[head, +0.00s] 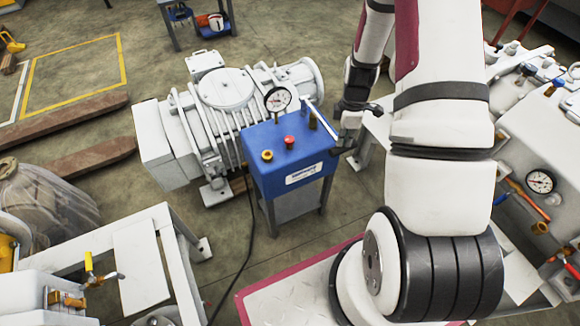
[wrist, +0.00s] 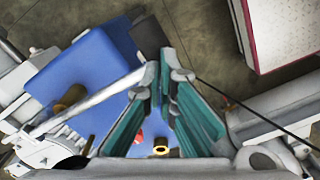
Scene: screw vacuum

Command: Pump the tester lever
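The tester is a blue box (head: 292,160) on a grey stand, with a dial gauge (head: 277,99), a red button (head: 289,141) and a brass knob (head: 267,155). Its lever is a pale rod (head: 317,117) along the box's right side. In the wrist view the rod (wrist: 85,103) runs up to a dark grip (wrist: 147,36). My gripper (head: 343,140) is at the lever's near end. In the wrist view my teal-padded fingers (wrist: 171,77) point toward the grip, their tips close together. The grip shows just beyond the left fingertip. Whether the tips hold anything is unclear.
A white pump (head: 225,90) stands directly behind and left of the tester. White frames (head: 165,245) stand at the lower left, and a machine with a gauge (head: 540,181) is at the right. A black cable (head: 249,240) crosses the floor near the stand.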

